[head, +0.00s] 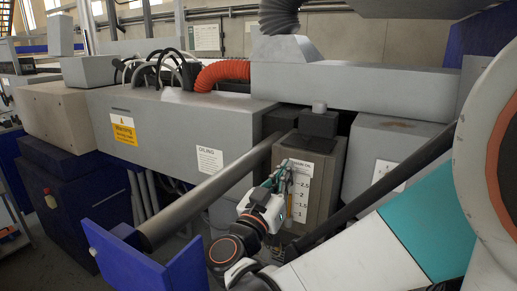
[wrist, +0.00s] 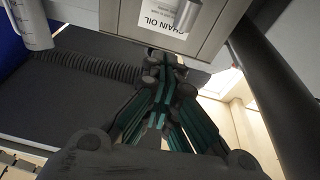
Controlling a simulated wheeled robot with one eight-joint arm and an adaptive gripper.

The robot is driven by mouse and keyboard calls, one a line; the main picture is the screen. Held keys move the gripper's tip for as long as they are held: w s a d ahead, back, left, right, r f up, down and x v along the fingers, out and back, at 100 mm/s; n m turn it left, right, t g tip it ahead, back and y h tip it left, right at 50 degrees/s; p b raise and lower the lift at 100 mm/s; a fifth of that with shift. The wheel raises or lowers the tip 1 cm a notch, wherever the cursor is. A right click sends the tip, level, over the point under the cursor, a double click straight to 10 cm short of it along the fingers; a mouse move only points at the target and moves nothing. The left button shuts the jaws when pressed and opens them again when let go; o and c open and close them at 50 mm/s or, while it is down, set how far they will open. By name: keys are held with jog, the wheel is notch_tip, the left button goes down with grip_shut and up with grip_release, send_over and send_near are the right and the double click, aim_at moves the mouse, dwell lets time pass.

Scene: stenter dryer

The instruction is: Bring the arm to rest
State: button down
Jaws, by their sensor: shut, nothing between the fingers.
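My gripper (head: 280,177) is in front of the grey oil tank (head: 323,160) in the head view, at the end of my white and teal arm. In the wrist view my gripper (wrist: 166,72) has its teal-lined fingers together, with nothing between them. The tips appear just below the tank's "CHAIN OIL" label (wrist: 163,18); I cannot tell whether they touch the tank. My arm reaches in from the right in the head view.
A grey roller (head: 205,200) slants across left of my gripper, ending at a blue panel (head: 150,262). A dark bar (head: 375,185) crosses at right. The wrist view shows a pale jug (wrist: 33,22) and a ribbed hose (wrist: 90,66) at left.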

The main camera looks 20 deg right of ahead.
jog(key=s+d+f+n+g+y, duration=0.2)
jog(key=s+f+n+g+y, duration=0.35)
jog(key=f, duration=0.55)
jog(key=s+a+f+n+y, duration=0.3)
jog(key=s+a+y, duration=0.5)
jog(key=a+y, duration=0.3)
jog(key=shift+s+a+f+n, duration=0.2)
jog(key=shift+s+a+n, duration=0.15)
jog(key=shift+a+n, duration=0.45)
jog(key=shift+d, duration=0.15)
